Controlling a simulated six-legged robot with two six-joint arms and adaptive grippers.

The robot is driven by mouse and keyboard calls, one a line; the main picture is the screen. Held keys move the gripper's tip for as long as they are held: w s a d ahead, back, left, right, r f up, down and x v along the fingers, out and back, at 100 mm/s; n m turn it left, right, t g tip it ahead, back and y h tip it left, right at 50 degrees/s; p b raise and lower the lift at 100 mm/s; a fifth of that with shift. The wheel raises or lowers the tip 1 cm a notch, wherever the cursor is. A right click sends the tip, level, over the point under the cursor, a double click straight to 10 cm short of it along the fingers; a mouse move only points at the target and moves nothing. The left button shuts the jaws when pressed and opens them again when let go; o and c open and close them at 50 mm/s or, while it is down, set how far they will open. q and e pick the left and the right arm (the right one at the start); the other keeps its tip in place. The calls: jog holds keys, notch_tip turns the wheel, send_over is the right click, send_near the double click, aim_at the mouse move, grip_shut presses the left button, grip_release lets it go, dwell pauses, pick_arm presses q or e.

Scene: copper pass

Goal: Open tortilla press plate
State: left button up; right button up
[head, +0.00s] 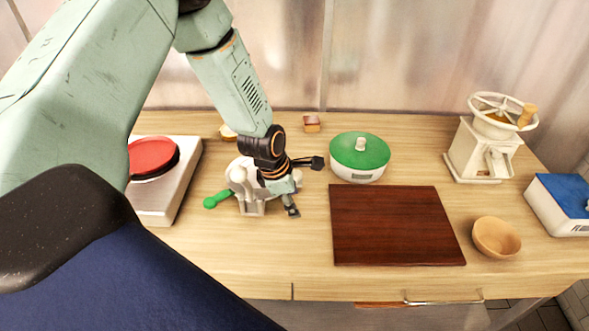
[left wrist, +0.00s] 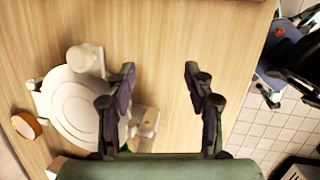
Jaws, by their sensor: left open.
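The tortilla press (head: 250,205) is a pale, off-white device with a green-gripped handle (head: 217,200) pointing left, on the counter left of centre. My left gripper (head: 305,187) hangs over its right side and hides much of it. In the left wrist view the press's round white plate (left wrist: 80,108) lies flat to the left of my open fingers (left wrist: 160,85). A pale rounded knob shows at its edge. The fingers are spread and empty, with bare wood between them. Whether they touch the press is unclear. My right gripper does not show.
A green-lidded round container (head: 360,158) stands close right of the gripper. A dark red board (head: 395,225), a wooden bowl (head: 496,237) and a cream hand mill (head: 484,150) are farther right. A burner with a red disc (head: 153,156) is at left. The counter's front strip is clear.

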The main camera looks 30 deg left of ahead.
aim_at(296, 173)
pick_arm(q)
jog(key=w+a+r+n, duration=0.6)
jog(key=r+n, duration=0.1)
jog(key=n, duration=0.1)
jog(key=shift+t, duration=0.4)
jog(key=b+x, duration=0.5)
jog(key=x, duration=0.3)
jog(key=shift+w+a+b, duration=0.1)
jog(key=shift+w+b, duration=0.05)
jog(key=shift+b, duration=0.2)
jog(key=shift+r, duration=0.1)
jog(key=shift+c, duration=0.3)
grip_shut()
